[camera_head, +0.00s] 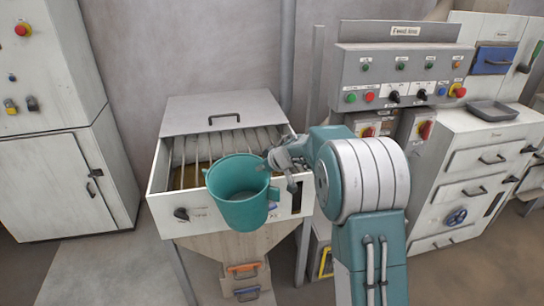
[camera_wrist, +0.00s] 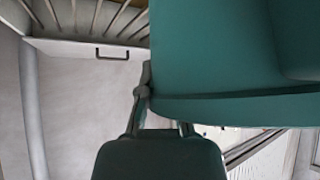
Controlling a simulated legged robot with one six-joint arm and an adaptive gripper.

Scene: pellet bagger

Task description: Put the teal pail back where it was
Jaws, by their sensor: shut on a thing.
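The teal pail (camera_head: 240,190) is held in the air over the front of the hopper box. It looks empty and roughly upright in the head view. My gripper (camera_head: 276,164) is shut on the pail at its right side. In the wrist view the pail (camera_wrist: 225,60) fills the upper right, and my gripper (camera_wrist: 150,92) meets its edge. The exact contact of the fingertips is partly hidden by the pail.
The hopper box (camera_head: 182,216) has a raised lid (camera_head: 222,112) and a slatted opening. Coloured handles (camera_head: 243,270) sit on its lower chute. A control panel (camera_head: 400,75) stands at the right, beside a white cabinet (camera_head: 470,150) with a grey tray (camera_head: 493,111) on top. A tall cabinet (camera_head: 50,130) stands left.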

